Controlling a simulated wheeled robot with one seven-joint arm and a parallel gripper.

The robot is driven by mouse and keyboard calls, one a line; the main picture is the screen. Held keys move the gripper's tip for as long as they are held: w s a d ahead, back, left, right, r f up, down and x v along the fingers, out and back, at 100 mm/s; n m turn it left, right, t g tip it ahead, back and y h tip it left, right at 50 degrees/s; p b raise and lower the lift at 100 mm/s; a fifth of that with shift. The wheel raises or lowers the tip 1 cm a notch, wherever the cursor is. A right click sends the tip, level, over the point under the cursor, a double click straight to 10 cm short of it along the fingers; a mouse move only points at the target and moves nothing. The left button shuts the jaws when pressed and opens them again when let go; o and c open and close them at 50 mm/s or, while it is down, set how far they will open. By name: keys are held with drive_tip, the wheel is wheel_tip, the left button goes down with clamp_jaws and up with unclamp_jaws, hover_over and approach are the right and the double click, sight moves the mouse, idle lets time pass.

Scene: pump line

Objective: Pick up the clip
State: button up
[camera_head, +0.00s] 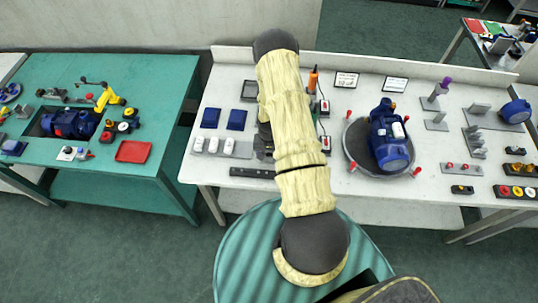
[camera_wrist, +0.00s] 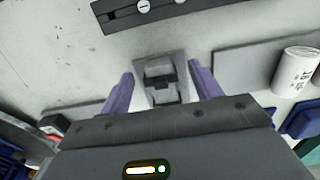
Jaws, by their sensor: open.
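A small dark clip-like part (camera_wrist: 160,83) sits on a grey square plate (camera_wrist: 176,61) on the white table in the wrist view. I take it to be the clip, though its exact shape is unclear. My gripper (camera_wrist: 160,72) is open, its two purple fingers on either side of the part with gaps showing. The near part of the plate is hidden behind the gripper body. In the head view my arm covers the clip and most of the gripper.
A dark strip (camera_head: 252,173) lies at the table's front edge. A grey tray with white cylinders (camera_head: 213,145) and blue boxes (camera_head: 236,120) stand left of my arm. A blue pump (camera_head: 388,140) on a round plate and an orange bottle (camera_head: 313,79) stand to the right.

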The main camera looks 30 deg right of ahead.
sight(269, 154)
drive_tip(key=c, duration=1)
drive_tip(key=shift+c, duration=0.2)
wheel_tip(269, 154, up, 10)
drive_tip(key=b, duration=0.3)
idle(0.3)
drive_tip(key=a+f+n, duration=0.1)
drive_tip(key=a+n, duration=0.1)
drive_tip(key=a, duration=0.2)
drive_tip(key=w+a+n, duration=0.1)
drive_tip(key=a+n, duration=0.1)
drive_tip(key=a, duration=0.3)
drive_tip(key=w+a+f+n+b, duration=0.1)
drive_tip(key=a+n, duration=0.1)
drive_tip(key=a, duration=0.2)
drive_tip(key=shift+a+f+n, duration=0.3)
drive_tip(key=shift+n, duration=0.1)
